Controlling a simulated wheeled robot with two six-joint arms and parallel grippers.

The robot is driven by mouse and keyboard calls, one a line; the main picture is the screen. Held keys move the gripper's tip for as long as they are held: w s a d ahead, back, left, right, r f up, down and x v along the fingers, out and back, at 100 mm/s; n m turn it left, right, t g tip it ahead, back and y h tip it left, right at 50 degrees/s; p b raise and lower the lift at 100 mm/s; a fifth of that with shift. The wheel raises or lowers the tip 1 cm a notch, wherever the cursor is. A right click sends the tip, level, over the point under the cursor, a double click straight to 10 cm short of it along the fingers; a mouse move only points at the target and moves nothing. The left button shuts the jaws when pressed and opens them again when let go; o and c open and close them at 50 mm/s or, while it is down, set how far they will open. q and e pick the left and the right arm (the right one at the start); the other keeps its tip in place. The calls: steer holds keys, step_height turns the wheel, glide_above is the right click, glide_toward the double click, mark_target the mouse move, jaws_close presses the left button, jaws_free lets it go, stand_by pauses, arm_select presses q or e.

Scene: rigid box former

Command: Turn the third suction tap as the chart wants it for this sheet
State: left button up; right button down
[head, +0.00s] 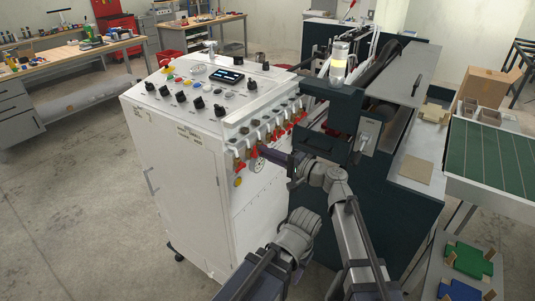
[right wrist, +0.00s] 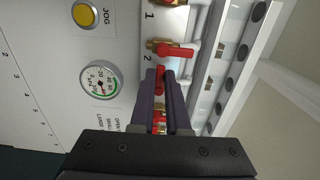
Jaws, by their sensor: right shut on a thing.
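The row of suction taps with red handles (head: 278,130) runs along the side edge of the white cabinet. My right gripper (head: 270,156) reaches this row from the right. In the right wrist view it (right wrist: 160,82) is shut on a red tap handle (right wrist: 160,76), partly hidden between its fingers. This tap sits just past the tap with a brass body and a red handle pointing right (right wrist: 175,51). Labels 1 and 2 show beside the row. More red and brass shows between the fingers below. No readable chart shows. My left gripper is not in view.
A round gauge (right wrist: 101,81) and a yellow JOG button (right wrist: 85,14) are beside the taps. The white cabinet (head: 180,150) carries knobs and a small screen on top. The dark machine (head: 375,195) stands close on the right. Open floor lies at the left.

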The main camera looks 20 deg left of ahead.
steer(key=shift+m, duration=0.3)
stand_by(0.4)
steer(key=m, duration=0.2)
steer(key=r+m+p, duration=0.1)
steer(key=m, duration=0.5)
steer(key=shift+w+d+r+p, duration=0.1)
steer(key=shift+w+r+p, duration=0.2)
steer(key=m, duration=0.4)
steer(key=shift+w+d+r+m, duration=0.15)
steer(key=shift+w+r+m, duration=0.05)
steer(key=shift+w+m, duration=0.2)
steer(key=shift+w+d+m+p, duration=0.1)
steer(key=shift+w+m+p, duration=0.05)
steer(key=shift+m, duration=0.95)
steer(key=shift+w+m+p, duration=0.15)
steer(key=shift+m, duration=0.95)
steer(key=c, duration=0.9)
jaws_free()
steer(key=shift+r, duration=0.1)
